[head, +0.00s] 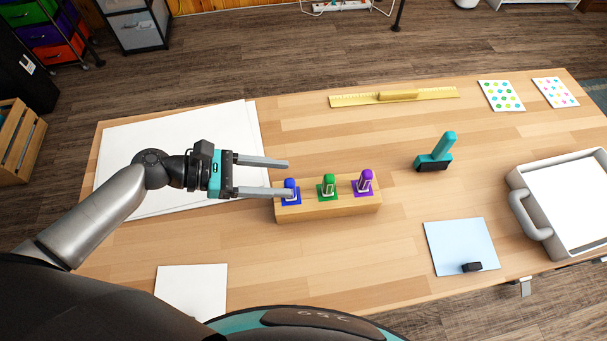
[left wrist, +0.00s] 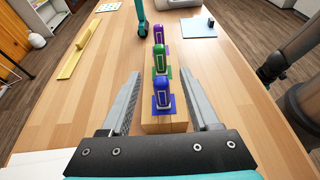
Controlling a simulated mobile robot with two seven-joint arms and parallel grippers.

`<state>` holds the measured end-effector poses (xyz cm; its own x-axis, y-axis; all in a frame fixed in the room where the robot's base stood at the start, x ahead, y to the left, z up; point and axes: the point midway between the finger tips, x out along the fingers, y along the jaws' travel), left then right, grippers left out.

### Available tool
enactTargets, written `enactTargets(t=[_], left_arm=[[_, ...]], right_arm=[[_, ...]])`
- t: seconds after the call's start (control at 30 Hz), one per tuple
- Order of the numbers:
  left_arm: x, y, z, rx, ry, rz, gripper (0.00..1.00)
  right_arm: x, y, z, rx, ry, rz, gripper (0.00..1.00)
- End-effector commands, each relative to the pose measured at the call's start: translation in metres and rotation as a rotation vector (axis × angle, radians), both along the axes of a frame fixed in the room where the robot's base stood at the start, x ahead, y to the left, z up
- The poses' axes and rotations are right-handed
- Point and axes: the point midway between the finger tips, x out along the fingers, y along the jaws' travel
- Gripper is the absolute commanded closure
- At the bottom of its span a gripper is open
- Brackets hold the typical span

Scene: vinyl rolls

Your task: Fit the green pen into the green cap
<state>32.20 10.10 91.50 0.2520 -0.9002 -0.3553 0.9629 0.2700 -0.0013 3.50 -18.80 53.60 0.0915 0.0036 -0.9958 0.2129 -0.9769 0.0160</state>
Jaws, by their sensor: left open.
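A wooden block (head: 340,208) holds three small upright coloured pieces on matching square patches. The green piece (head: 328,184) stands in the middle, between a blue one (head: 290,188) and a purple one (head: 364,181). It also shows in the left wrist view (left wrist: 160,61), behind the blue piece (left wrist: 163,92). I cannot tell whether the green piece is the pen, the cap or both. No separate green pen can be made out. My left gripper (head: 288,178) is open and empty, its fingers reaching toward the block's blue end. My right gripper is not in view.
White sheets (head: 120,150) lie under the left arm. A yellow ruler (head: 350,100) is at the back, a teal tool (head: 443,147) stands right of the block. A light-blue sheet (head: 455,240) carries a small dark object (head: 472,267). A grey tray (head: 560,165) is far right.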

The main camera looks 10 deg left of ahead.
Motion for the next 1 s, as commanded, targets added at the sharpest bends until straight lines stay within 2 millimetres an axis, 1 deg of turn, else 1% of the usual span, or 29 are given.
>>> enactTargets(t=[0.03, 0.2, 0.3, 0.4, 0.53, 1.0], left_arm=[[-0.004, 0.012, 0.004, 0.005, 0.002, 0.001, 0.38], [-0.012, 0.041, 0.016, 0.002, 0.002, -0.001, 0.38], [-0.015, 0.053, 0.021, 0.0, 0.002, 0.001, 0.38], [-0.017, 0.06, 0.023, 0.001, 0.0, 0.0, 0.38], [-0.018, 0.063, 0.025, -0.001, 0.0, 0.0, 0.38], [-0.017, 0.062, 0.025, -0.001, 0.0, 0.0, 0.38]], right_arm=[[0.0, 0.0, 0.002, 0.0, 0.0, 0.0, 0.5], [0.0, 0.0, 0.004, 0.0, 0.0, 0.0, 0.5], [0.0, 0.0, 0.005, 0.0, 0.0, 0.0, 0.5], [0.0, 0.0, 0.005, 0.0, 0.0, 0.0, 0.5], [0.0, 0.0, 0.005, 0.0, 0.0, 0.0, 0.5], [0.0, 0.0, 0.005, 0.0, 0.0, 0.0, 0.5]])
